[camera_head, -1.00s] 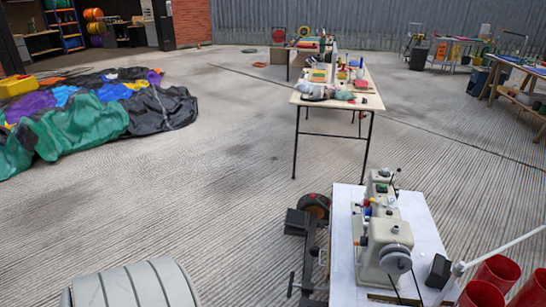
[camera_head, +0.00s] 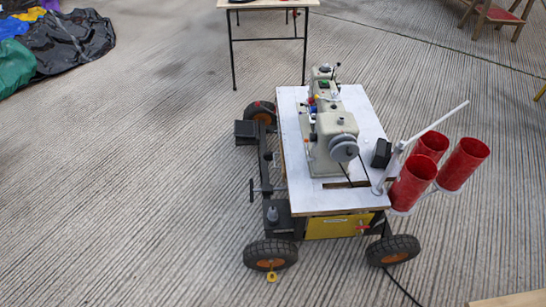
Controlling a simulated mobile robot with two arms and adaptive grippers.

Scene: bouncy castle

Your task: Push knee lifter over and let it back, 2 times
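A sewing machine (camera_head: 328,130) stands on a white-topped wheeled cart (camera_head: 352,108) right of the middle of the head view. On the cart's left side, below the top, a short black upright piece on a thin rod (camera_head: 252,190) sticks out to the left. It looks like the knee lifter, but it is too small to be certain. It looks upright and nothing touches it. Neither of my grippers is in view.
Black wheels (camera_head: 271,254) carry the cart. A black box (camera_head: 245,132) juts out at its left. A table (camera_head: 265,4) is behind.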

